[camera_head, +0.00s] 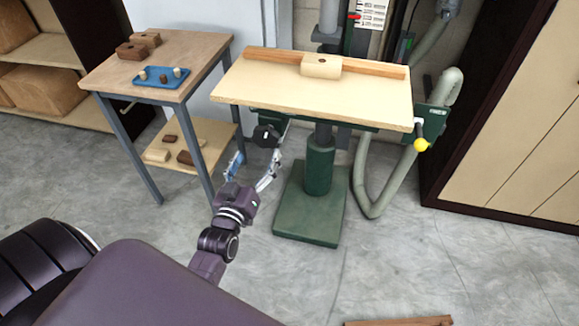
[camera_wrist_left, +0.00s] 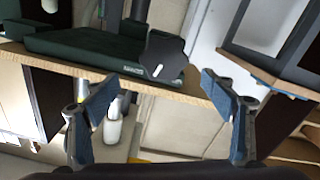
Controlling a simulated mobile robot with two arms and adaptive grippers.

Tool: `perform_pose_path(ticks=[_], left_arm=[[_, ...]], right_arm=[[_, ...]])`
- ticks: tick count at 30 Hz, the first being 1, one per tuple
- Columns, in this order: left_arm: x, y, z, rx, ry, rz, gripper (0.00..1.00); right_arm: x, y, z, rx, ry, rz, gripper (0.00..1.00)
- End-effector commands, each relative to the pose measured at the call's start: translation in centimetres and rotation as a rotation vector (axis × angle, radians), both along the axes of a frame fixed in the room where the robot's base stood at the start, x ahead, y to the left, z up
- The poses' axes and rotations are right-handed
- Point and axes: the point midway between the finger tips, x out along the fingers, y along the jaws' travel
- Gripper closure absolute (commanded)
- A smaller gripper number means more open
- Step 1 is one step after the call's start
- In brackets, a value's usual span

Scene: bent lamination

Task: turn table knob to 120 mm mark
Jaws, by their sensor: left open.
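The black lobed table knob (camera_head: 266,136) sits under the left front edge of the pale machine table (camera_head: 300,98). In the left wrist view the knob (camera_wrist_left: 166,56), with a white mark on its face, lies beyond the fingertips, between them sideways. My left gripper (camera_head: 256,160) is open and empty, just below and in front of the knob, apart from it. Its two blue-padded fingers spread wide in the wrist view (camera_wrist_left: 163,84). A white scale (camera_head: 373,14) with a red pointer (camera_head: 354,16) stands on the column behind; its numbers are too small to read. My right gripper is not in view.
A wooden fence (camera_head: 380,69) and pale block (camera_head: 321,66) are on the machine table. A yellow ball handle (camera_head: 421,145) is at its right. A side table (camera_head: 190,52) with a blue tray (camera_head: 150,83) stands left. Floor in front is mostly clear.

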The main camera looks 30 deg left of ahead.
Motion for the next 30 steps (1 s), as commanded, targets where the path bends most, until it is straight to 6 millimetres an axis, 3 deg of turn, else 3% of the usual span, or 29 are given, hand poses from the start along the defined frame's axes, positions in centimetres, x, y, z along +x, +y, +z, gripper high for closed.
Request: perform_pose_path(ticks=[3,9,13,17,24,30], left_arm=[[0.6,1.0,0.1,0.019,0.006,0.017,0.23],[2.9,1.5,0.3,0.018,0.005,0.016,0.23],[4.8,2.0,0.3,0.018,0.006,0.015,0.23],[6.4,2.4,0.2,0.017,0.007,0.015,0.23],[7.8,2.7,0.1,0.017,0.007,0.015,0.23],[7.8,2.7,0.1,0.017,0.007,0.015,0.23]], right_arm=[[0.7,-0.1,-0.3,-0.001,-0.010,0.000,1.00],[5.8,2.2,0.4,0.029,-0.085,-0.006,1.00],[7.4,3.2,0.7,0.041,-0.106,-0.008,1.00],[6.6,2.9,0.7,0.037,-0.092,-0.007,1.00],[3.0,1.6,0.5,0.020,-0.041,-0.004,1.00],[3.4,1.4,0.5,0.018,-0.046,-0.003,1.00]])
